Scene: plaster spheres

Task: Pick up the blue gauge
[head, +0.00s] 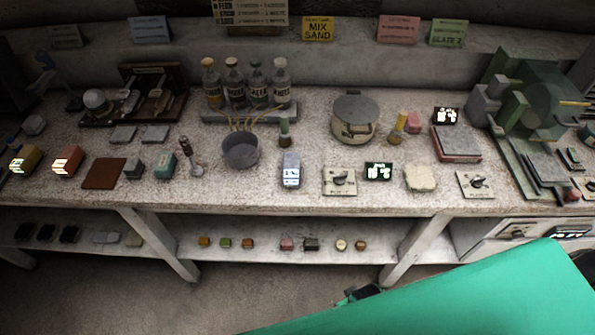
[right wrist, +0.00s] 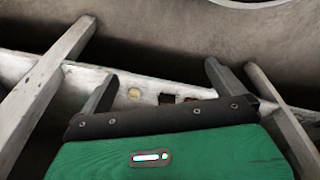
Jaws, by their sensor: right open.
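The blue gauge (head: 291,169) is a small light-blue block with a lit white display. It stands near the front edge of the worktop, right of the grey pot, in the head view. I cannot make it out in the right wrist view. My right gripper (right wrist: 161,72) shows two dark fingers spread apart, with nothing between them. In the head view my green right arm comes in from the lower right, low in front of the bench, and mostly hides the gripper. The gauge is well above and behind that arm. My left gripper is not in view.
A grey pot (head: 240,150), a switch plate (head: 340,180) and a dark display box (head: 378,171) flank the gauge. Bottles (head: 234,82) stand behind. The worktop (head: 250,195) overhangs a lower shelf (head: 225,228) with small blocks. Bench legs (head: 410,250) stand near my arm.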

